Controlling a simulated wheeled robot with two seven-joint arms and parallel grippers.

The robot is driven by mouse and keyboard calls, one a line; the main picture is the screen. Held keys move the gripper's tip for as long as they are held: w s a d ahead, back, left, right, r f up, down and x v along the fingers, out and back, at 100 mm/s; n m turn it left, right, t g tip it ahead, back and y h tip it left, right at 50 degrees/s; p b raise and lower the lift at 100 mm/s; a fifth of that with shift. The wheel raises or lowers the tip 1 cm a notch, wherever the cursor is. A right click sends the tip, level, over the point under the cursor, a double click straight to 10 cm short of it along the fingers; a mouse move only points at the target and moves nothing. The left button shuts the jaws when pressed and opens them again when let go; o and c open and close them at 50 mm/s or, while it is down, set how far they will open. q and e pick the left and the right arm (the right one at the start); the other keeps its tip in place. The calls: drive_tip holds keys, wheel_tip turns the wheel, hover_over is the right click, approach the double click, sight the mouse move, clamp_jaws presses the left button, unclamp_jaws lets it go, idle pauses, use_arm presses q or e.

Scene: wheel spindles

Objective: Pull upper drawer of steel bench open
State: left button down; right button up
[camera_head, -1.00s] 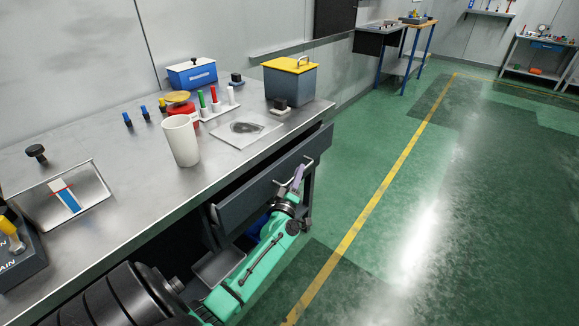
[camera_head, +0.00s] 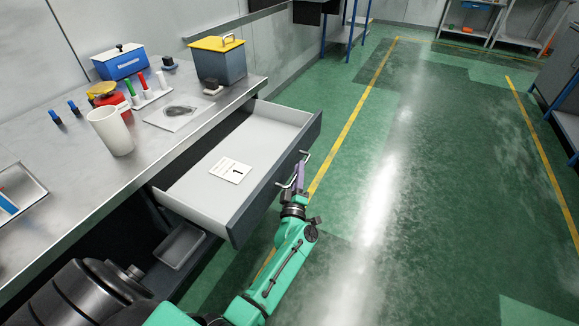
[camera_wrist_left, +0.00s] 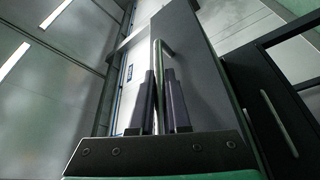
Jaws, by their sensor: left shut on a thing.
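The upper drawer (camera_head: 205,190) of the steel bench (camera_head: 90,165) stands well open in the head view. Its pale inside holds only a white card marked 1 (camera_head: 230,170). The dark drawer front carries a bar handle (camera_head: 304,158). My left gripper (camera_head: 299,177) is at the front, shut on this handle. In the left wrist view the two dark fingers (camera_wrist_left: 160,105) stand on either side of the handle bar (camera_wrist_left: 158,75), against the dark drawer front (camera_wrist_left: 200,70). My right gripper is not in view.
On the bench top are a white cup (camera_head: 110,130), a blue box (camera_head: 121,62), a grey box with yellow lid (camera_head: 219,60) and a rack of coloured markers (camera_head: 150,92). A small grey tray (camera_head: 180,245) sits below the drawer. The green floor (camera_head: 420,200) at right is clear.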

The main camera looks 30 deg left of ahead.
use_arm(q)
drive_tip(key=shift+d, duration=0.65)
drive_tip(key=c, duration=0.9)
unclamp_jaws()
drive_tip(key=p+v, duration=0.2)
drive_tip(key=v, duration=1.2)
drive_tip(key=shift+s, duration=0.25)
